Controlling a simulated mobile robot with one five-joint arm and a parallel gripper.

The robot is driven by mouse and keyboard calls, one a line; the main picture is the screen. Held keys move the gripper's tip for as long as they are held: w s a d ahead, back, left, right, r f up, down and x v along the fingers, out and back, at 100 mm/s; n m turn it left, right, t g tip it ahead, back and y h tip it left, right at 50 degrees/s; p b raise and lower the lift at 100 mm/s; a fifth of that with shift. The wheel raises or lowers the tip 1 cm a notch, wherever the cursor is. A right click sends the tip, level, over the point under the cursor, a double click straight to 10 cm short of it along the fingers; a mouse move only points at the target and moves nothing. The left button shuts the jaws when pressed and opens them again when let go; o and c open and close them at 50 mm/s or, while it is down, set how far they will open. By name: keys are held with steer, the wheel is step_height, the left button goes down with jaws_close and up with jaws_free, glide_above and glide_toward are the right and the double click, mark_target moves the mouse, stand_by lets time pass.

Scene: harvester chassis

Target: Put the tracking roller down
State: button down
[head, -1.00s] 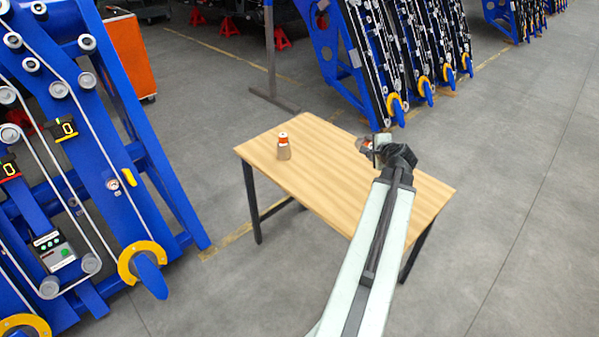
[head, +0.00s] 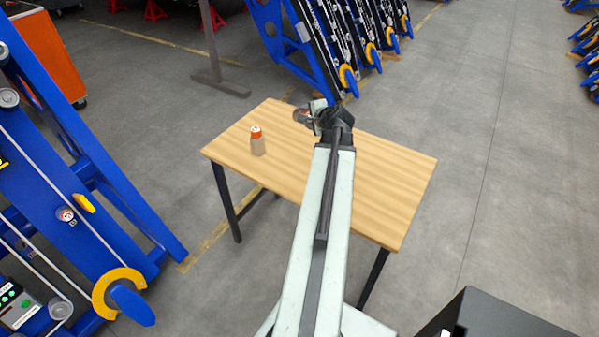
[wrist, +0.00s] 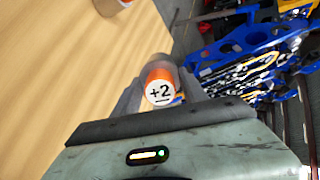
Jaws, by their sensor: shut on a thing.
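My gripper (head: 312,117) is shut on the tracking roller (wrist: 160,88), which has an orange band and a white end marked "+2". In the head view the roller (head: 299,115) shows small at the gripper's left side. The gripper is above or near the far edge of the wooden table (head: 375,190). I cannot tell its exact height over the top. In the wrist view the roller sits between the two grey fingers, with the table top (wrist: 60,60) to the left and the floor and blue frames beyond the edge.
A similar tan piece with an orange and white top (head: 257,142) stands upright on the table's left part. The table's right part is bare. A blue frame (head: 75,180) stands at left, with more blue frames (head: 320,50) behind the table. A dark box (head: 495,315) is at lower right.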

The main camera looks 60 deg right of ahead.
steer(key=w+a+f+n+g+y+p, duration=0.1)
steer(key=w+a+f+n+g+y, duration=0.15)
steer(key=a, duration=0.45)
steer(key=w+a+f+n+g+y+p, duration=0.1)
steer(key=a+f+n+g+y+p, duration=0.1)
steer(key=a+f+y, duration=0.3)
steer(key=s+a+n+g+p, duration=0.1)
steer(key=s+a+n+g, duration=0.1)
steer(key=s+a+g, duration=0.5)
steer(key=w+d+f+t+b, duration=0.1)
steer(key=d+f+b, duration=0.1)
steer(key=d, duration=0.5)
steer(key=w+d+f+t+b, duration=0.1)
steer(key=d+f+b, duration=0.2)
steer(key=d, duration=0.4)
steer(key=shift+w+h, duration=0.25)
steer(key=shift+h, duration=0.1)
steer(key=c, duration=0.6)
jaws_free()
steer(key=shift+a, duration=0.1)
steer(key=shift+r, duration=0.1)
